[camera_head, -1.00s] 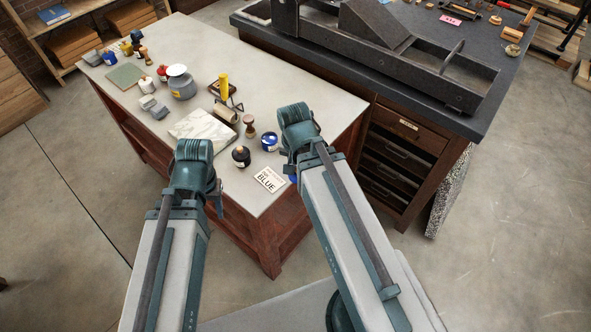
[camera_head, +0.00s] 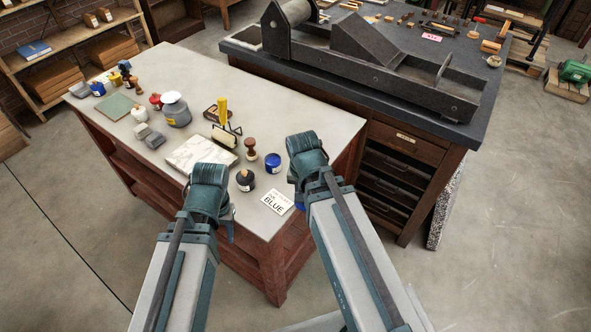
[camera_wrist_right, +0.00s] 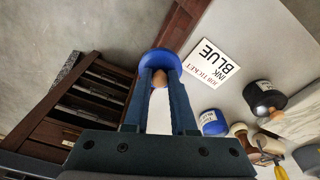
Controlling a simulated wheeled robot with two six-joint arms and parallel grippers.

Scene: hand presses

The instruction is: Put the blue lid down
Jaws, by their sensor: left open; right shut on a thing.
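The blue lid (camera_wrist_right: 168,57) is a round disc with a wooden knob (camera_wrist_right: 160,79). In the right wrist view my right gripper (camera_wrist_right: 160,95) is shut on the knob, with the lid beyond the fingertips, over or near the table edge. Its height above the table is unclear.
A "BLUE" job ticket (camera_head: 277,202) lies near the table's front corner. A black jar (camera_head: 245,180), a wooden-handled stamp (camera_head: 251,149) and a marble slab (camera_head: 201,154) stand near. The dark press bench (camera_head: 355,115) is at the right. Bare tabletop (camera_head: 285,112) shows towards the back.

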